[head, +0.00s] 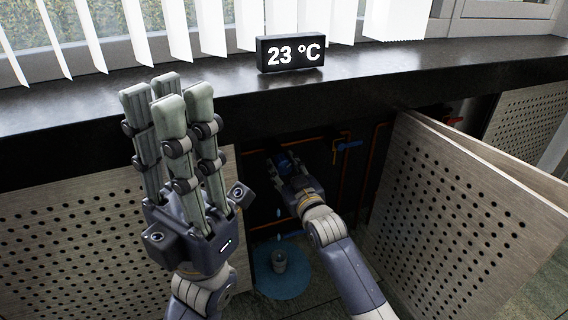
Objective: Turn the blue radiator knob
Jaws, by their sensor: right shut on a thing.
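The blue radiator knob (284,160) shows in the head view inside the dark opening under the counter, mostly covered by my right gripper. My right gripper (281,168) reaches into the opening and is shut on the knob. My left gripper (165,98) is raised in front of the counter at the left, fingers pointing up and apart from the knob. Its fingers stand side by side with nothing visible between them; how far it is open is unclear from this angle.
A display (291,53) reading 23 °C stands on the black counter (400,75). A perforated door (455,205) stands open at the right.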

